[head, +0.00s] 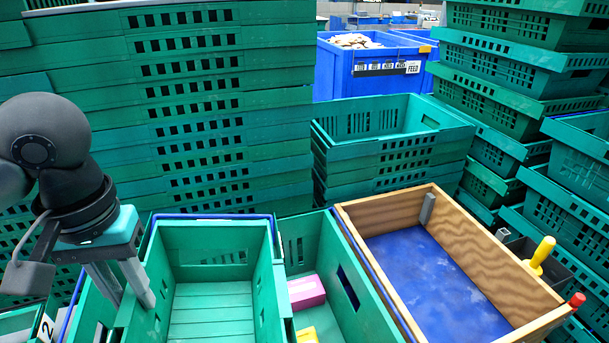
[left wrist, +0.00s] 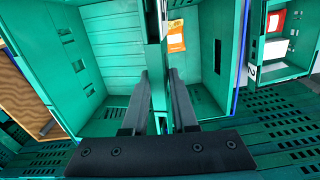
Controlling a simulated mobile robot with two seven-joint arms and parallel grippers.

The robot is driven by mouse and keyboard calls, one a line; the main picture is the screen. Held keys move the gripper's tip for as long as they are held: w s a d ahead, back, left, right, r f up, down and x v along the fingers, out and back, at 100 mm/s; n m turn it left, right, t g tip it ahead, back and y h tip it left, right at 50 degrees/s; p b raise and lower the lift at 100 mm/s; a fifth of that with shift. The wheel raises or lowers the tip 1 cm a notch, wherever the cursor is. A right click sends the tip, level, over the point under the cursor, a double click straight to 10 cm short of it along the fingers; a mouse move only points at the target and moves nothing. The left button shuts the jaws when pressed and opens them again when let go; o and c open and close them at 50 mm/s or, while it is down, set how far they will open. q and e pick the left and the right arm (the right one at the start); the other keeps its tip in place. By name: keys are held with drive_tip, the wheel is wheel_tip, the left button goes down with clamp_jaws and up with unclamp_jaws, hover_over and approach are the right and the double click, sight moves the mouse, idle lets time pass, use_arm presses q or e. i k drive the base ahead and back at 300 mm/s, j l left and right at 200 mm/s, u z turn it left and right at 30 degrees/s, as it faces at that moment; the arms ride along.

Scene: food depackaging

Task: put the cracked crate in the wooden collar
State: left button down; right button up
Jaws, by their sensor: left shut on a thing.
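A green crate (head: 213,310), empty inside, stands in front of me. I cannot make out a crack on it. My left gripper (head: 130,298) is shut on this crate's left wall, one finger on each side. The left wrist view shows the gripper (left wrist: 158,112) with the wall between its fingers and the crate's bare inside (left wrist: 112,55) to the left. The wooden collar (head: 392,215) stands at the right, with an empty blue floor inside. A strip of wood (left wrist: 14,80) shows at the left edge of the left wrist view. My right gripper is out of view.
Between crate and collar is another green crate (head: 335,255) holding a pink box (head: 306,291) and a yellow item (head: 307,335). Tall crate stacks (head: 200,110) stand behind and at the right (head: 500,105). A yellow-handled tool (head: 541,253) stands by the collar's right side.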

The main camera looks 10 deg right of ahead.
sight(413, 292)
drive_tip(key=l+z, duration=0.1)
drive_tip(key=l, duration=0.35)
drive_tip(key=i+l+z, duration=0.1)
drive_tip(key=l, duration=0.35)
drive_tip(key=i+l+z, duration=0.1)
drive_tip(key=l, duration=0.35)
drive_tip(key=i+l, duration=0.1)
drive_tip(key=l, duration=0.3)
drive_tip(key=i+l+z, duration=0.15)
drive_tip(key=l, duration=0.3)
drive_tip(key=l+z, duration=0.1)
drive_tip(key=l, duration=0.35)
drive_tip(key=i+l+z, duration=0.1)
drive_tip(key=l, duration=0.3)
drive_tip(key=i, duration=0.05)
